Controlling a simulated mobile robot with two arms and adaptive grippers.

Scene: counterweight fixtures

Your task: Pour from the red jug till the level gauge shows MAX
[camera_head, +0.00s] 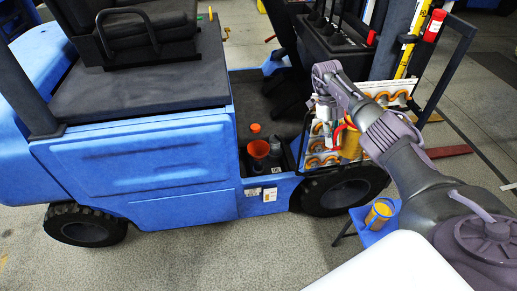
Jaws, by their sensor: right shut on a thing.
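My right gripper (328,112) comes in from the right and is shut at the red jug's handle area; the fingers are small and partly hidden. The jug shows as a red part (337,132) beside a yellow-orange body (351,144), held in front of a white panel with orange curves. An orange funnel (258,149) stands upright in the forklift's footwell, left of the gripper and apart from it. A yellow strip with dark marks (405,52), perhaps the level gauge, stands at upper right; its reading is too small to tell. My left gripper is not in view.
A blue forklift (140,165) fills the left and middle. An orange cap (255,128) sits behind the funnel. A yellow container (379,213) stands on a blue stool (366,234) at lower right. A red cylinder (434,25) is on the upper right frame. Grey floor is clear in front.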

